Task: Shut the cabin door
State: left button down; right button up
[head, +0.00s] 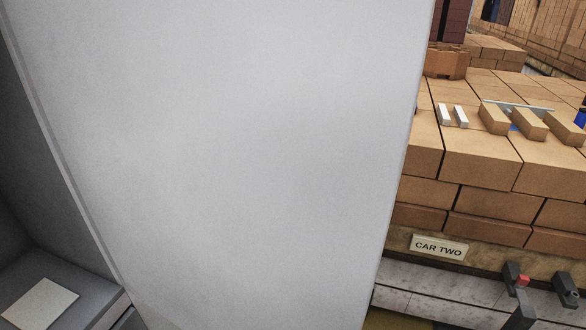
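A large flat light-grey panel (240,150) fills the middle of the head view, very close to the camera. It looks like the cabin door, seen tilted, with its right edge running down beside the bricks. No handle or latch shows on it. To its left is a dark grey recess (45,200), which may be the cabin interior. Whether the panel stands open or how it is hinged cannot be told. Neither of my grippers can be made out; the panel hides much of the space ahead.
Stacked tan bricks (480,160) stand at the right, above a "CAR TWO" label (439,248). Dark fittings (516,277), one with a red part, are at the lower right. A pale square plate (40,304) lies on a grey ledge (75,275) at the lower left.

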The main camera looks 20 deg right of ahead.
aim_at(238, 164)
jog(key=i+l+u, duration=0.1)
jog(key=l+u, duration=0.3)
jog(key=l, duration=0.35)
jog(key=l+u, duration=0.35)
jog(key=l, duration=0.4)
jog(key=k+l+u, duration=0.15)
jog(key=l+u, duration=0.25)
jog(key=l, duration=0.35)
jog(key=u, duration=0.65)
jog(key=k+j, duration=0.1)
jog(key=k, duration=0.25)
